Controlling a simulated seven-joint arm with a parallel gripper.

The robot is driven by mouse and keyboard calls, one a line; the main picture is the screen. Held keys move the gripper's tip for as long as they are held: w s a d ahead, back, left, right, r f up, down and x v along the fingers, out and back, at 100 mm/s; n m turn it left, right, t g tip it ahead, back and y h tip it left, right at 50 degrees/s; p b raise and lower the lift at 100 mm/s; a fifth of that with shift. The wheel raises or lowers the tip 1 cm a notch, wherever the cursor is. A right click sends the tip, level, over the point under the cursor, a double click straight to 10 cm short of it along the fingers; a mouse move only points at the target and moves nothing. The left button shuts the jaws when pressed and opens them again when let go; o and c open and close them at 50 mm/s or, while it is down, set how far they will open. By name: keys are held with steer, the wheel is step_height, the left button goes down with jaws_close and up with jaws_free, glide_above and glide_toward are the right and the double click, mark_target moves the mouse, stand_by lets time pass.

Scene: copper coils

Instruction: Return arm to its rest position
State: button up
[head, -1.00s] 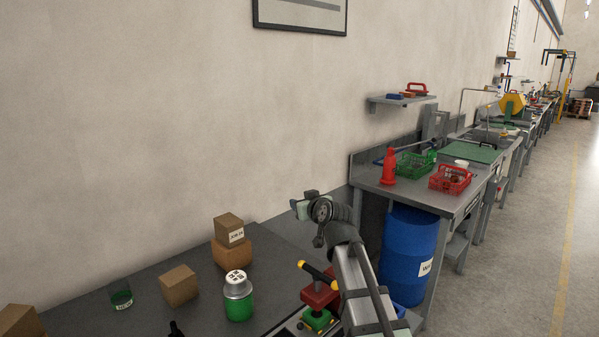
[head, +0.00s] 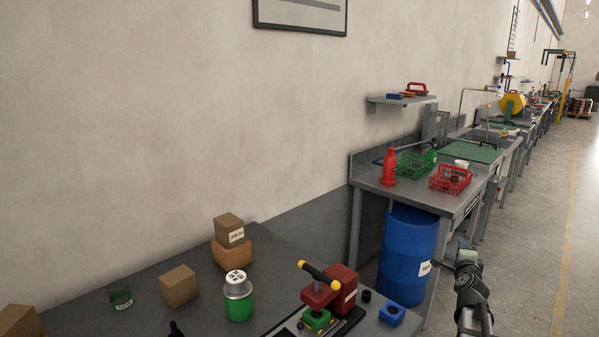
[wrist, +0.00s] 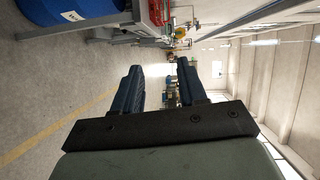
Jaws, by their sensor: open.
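My gripper (wrist: 160,92) shows in the wrist view with its two dark fingers spread apart and nothing between them. Beyond the fingers are the hall's floor and far end, seen sideways. In the head view part of my arm (head: 471,290) shows at the bottom right, to the right of the blue barrel (head: 408,255) and clear of the near bench. The fingers cannot be made out in the head view.
The far bench (head: 440,198) holds a green basket and a red basket (head: 451,180). Open floor (head: 535,270) lies right.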

steer(key=s+d+f+m+g+h, duration=0.1)
steer(key=s+d+f+m+h, duration=0.15)
steer(key=s+d+m, duration=0.35)
steer(key=s+d+f+m+g+h, duration=0.1)
steer(key=s+d+f+m+h, duration=0.2)
steer(key=d, duration=0.5)
steer(key=s+f+m+g+y, duration=0.15)
steer(key=s+f, duration=0.25)
steer(key=f, duration=0.8)
steer(key=s+a+f+n+g+y, duration=0.3)
steer(key=a+f+n+y, duration=0.5)
steer(key=a+f, duration=1.45)
steer(key=s+a+f+n+g+y, duration=0.3)
steer(key=s+a+f+n+g, duration=0.2)
steer(key=s+a+f+n, duration=0.55)
steer(key=s+a+f+n+g, duration=0.2)
steer(key=s+a+n+g, duration=0.3)
steer(key=s, duration=0.8)
steer(key=s+a+f+n+g, duration=0.2)
steer(key=s+a+n+g, duration=0.3)
steer(key=s, duration=0.7)
steer(key=a+n, duration=0.2)
steer(key=a, duration=0.2)
steer(key=shift+s+a+f+n, duration=0.2)
steer(key=shift+s+a+n, duration=0.1)
steer(key=shift+s+n, duration=0.1)
steer(key=shift+g, duration=0.25)
